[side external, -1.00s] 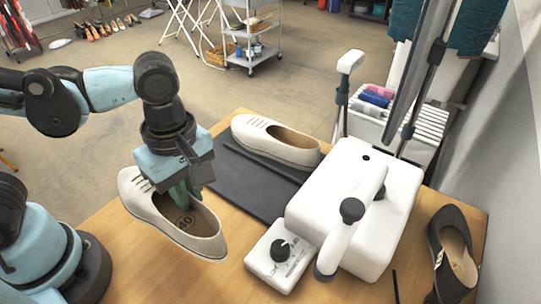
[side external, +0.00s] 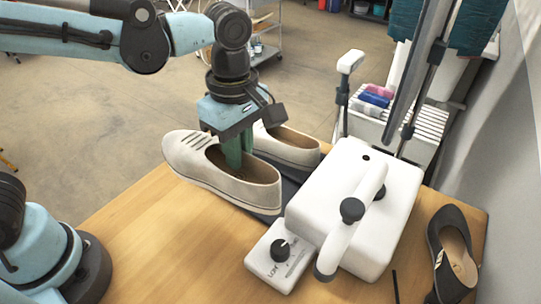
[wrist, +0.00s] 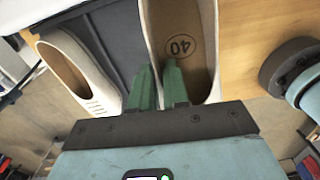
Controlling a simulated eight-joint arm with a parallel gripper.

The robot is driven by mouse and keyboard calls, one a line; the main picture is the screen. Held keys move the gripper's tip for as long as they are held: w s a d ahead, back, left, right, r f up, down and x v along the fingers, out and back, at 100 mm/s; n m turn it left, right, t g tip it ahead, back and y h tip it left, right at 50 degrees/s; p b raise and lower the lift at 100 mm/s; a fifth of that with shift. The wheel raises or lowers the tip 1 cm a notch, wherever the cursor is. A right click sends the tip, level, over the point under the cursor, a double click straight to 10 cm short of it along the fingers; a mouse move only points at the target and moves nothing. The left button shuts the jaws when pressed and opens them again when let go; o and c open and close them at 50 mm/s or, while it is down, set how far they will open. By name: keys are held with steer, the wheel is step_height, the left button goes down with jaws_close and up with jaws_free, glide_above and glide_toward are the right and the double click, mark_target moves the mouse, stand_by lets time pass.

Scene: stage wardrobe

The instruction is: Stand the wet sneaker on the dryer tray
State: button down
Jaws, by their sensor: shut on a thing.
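A cream sneaker (side external: 192,160) hangs level from my gripper (side external: 236,160), toe to the left in the side view. The fingers are shut on its side wall at the opening. In the wrist view its insole (wrist: 181,62) is marked 40, with one finger inside the shoe. The dark grey dryer tray (wrist: 118,35) lies beside and below it. In the side view, the sneaker hides much of the tray (side external: 289,189). A second cream shoe (side external: 295,150) sits on the tray's far side, partly hidden by my gripper. The held sneaker's height above the tray is hard to tell.
A white boxy machine (side external: 352,195) with a hose-like handle stands right of the tray. A control box with a black dial (side external: 278,258) sits in front. A dark shoe (side external: 452,265) lies at the table's right end. The wooden table (side external: 170,245) is clear at front left.

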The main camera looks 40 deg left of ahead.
steer(key=w+a+f, duration=0.2)
steer(key=w+a, duration=0.2)
steer(key=w, duration=0.5)
steer(key=shift+s+d+f, duration=0.15)
steer(key=shift+f, duration=1.75)
steer(key=shift+s+d+f, duration=0.1)
steer(key=shift+f, duration=1.75)
steer(key=shift+w+f, duration=0.1)
steer(key=shift+f, duration=0.25)
steer(key=c, duration=1.1)
jaws_free()
steer(key=shift+o, duration=0.2)
step_height(320, 180, up, 12)
steer(key=f, duration=0.1)
steer(key=s+a+m+t, duration=0.7)
steer(key=s+a+m, duration=0.3)
steer(key=m, duration=0.7)
steer(key=shift+s+a+f, duration=0.25)
steer(key=shift+a+f, duration=0.2)
steer(key=shift+a, duration=0.7)
